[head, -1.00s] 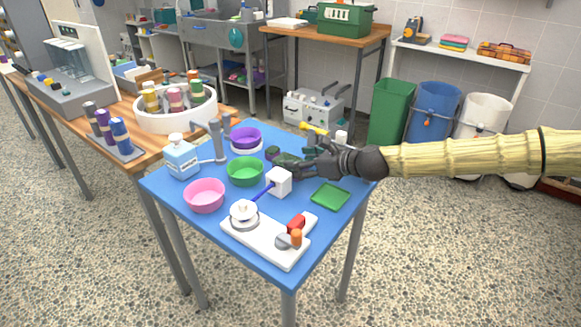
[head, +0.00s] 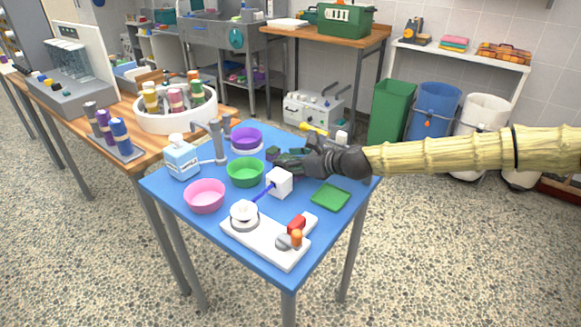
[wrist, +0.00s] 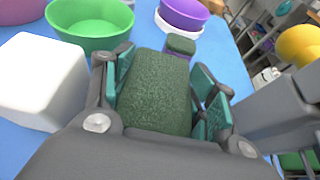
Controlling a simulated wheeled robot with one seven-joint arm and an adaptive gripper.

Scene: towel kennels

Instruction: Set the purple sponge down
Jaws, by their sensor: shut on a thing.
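My gripper (wrist: 162,95) is shut on a block-shaped sponge (wrist: 158,92), gripped from both sides by its teal finger pads. The face turned to the wrist camera is rough dark green; I cannot make out purple on it. In the head view my gripper (head: 292,162) is over the back right part of the blue table (head: 215,232). Whether the sponge touches the table is hidden. A second, smaller-looking dark green block (wrist: 181,44) with a purplish side lies just beyond it; it also shows in the head view (head: 272,153).
A white cube (head: 279,182) with a blue rod is close beside my gripper. A green bowl (head: 245,172), purple bowl (head: 246,139) and pink bowl (head: 204,196) stand left. A green tray (head: 330,197) lies front right; bare table surrounds it.

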